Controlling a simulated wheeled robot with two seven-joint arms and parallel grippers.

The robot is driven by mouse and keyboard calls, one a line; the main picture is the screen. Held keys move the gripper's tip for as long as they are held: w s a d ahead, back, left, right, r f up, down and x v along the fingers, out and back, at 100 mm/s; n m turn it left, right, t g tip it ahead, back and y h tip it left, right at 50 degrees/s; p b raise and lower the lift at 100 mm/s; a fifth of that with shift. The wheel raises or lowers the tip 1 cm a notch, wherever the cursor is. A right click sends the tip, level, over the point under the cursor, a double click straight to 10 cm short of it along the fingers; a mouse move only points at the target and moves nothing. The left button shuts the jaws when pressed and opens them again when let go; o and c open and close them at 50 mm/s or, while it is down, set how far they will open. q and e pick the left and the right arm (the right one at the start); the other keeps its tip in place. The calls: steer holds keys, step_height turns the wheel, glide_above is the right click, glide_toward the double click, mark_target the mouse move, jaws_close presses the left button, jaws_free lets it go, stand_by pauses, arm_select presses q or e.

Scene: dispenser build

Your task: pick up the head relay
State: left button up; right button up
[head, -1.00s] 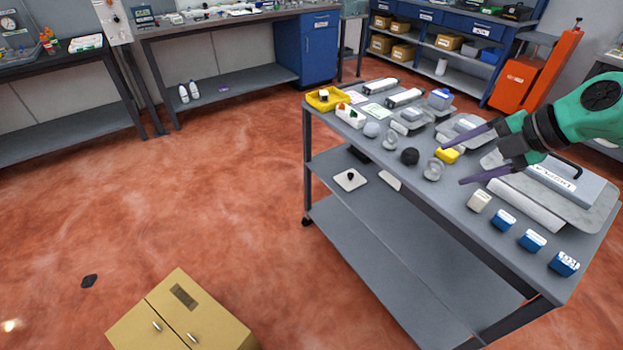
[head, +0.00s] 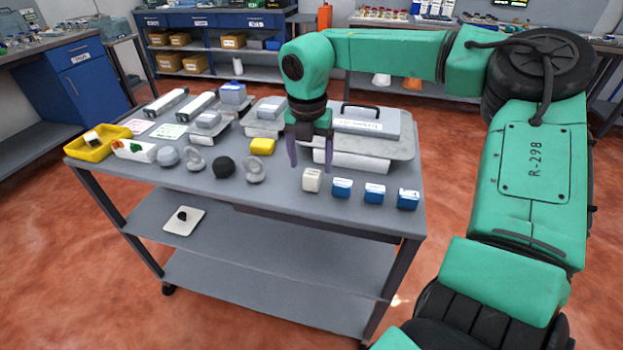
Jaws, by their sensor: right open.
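A row of small blocks stands along the front right of the grey cart top: one cream block (head: 312,180) and three blue blocks with white tops, the left one (head: 342,187), the middle one (head: 374,193) and the right one (head: 408,199). Their labels are too small to read, so I cannot tell which is the head relay. My right gripper (head: 311,160) points down with its purple fingers apart and empty, just above and behind the cream block. My left gripper is not in view.
The cart (head: 290,202) also holds a yellow block (head: 262,146), a black ball (head: 224,167), a yellow tray (head: 75,148) and a grey handled unit (head: 365,122) close behind my gripper. A white plate (head: 184,221) lies on the shelf below.

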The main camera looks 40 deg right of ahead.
mark_target(312, 173)
step_height(312, 173, down, 4)
steer(key=shift+s+d+p, duration=0.1)
steer(key=shift+s+p, duration=0.05)
steer(key=shift+p, duration=0.35)
steer(key=shift+d+f, duration=0.1)
steer(key=shift+f, duration=0.25)
jaws_close()
steer(key=shift+r, duration=0.15)
